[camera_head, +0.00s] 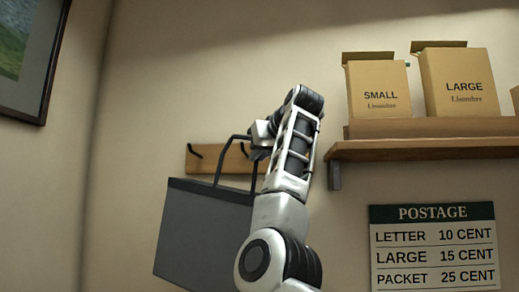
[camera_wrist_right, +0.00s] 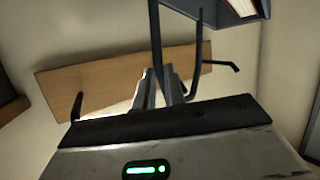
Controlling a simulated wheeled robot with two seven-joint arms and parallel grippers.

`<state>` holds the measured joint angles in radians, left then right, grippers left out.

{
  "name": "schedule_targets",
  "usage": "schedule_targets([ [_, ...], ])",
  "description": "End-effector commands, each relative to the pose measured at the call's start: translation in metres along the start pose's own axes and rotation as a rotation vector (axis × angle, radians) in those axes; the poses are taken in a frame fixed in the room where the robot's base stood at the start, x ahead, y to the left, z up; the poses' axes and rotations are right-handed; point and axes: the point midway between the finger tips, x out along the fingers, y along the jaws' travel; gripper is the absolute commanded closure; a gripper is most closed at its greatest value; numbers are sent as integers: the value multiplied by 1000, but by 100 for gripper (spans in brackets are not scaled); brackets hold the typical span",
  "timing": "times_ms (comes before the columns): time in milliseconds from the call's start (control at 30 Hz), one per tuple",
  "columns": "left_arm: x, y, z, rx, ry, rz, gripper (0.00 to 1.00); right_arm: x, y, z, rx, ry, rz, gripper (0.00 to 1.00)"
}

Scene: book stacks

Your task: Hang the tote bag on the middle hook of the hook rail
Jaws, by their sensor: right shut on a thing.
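The dark grey tote bag (camera_head: 203,235) hangs below my right gripper (camera_head: 260,140) in the head view, its black handles (camera_head: 222,160) rising to the jaws. My right gripper is shut on the handles and holds the bag in front of the wooden hook rail (camera_head: 208,160). One dark hook (camera_head: 194,151) shows at the rail's left end; my arm covers its right part. In the right wrist view the gripper fingers (camera_wrist_right: 160,88) are in front of the rail (camera_wrist_right: 100,88), with a handle (camera_wrist_right: 197,50) beside them. Two hooks show there, one left (camera_wrist_right: 77,106) and one right (camera_wrist_right: 222,64). My left gripper is out of view.
A wooden shelf (camera_head: 420,148) with boxes marked SMALL (camera_head: 379,88) and LARGE (camera_head: 458,80) is close to the right of my arm. A postage sign (camera_head: 433,248) hangs below it. A framed picture (camera_head: 28,55) is at the upper left. Wall left of the rail is bare.

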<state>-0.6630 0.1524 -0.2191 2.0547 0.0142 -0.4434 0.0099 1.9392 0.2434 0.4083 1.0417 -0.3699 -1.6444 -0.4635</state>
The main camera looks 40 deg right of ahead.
Motion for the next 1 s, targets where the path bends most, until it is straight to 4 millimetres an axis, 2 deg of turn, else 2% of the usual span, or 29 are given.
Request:
schedule_targets([
  [267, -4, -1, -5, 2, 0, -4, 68, 9, 9, -7, 5, 11, 0, 100],
  [600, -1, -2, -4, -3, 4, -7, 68, 22, 14, 4, 5, 11, 1, 100],
  [1000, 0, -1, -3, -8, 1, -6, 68, 26, 15, 8, 6, 12, 1, 100],
])
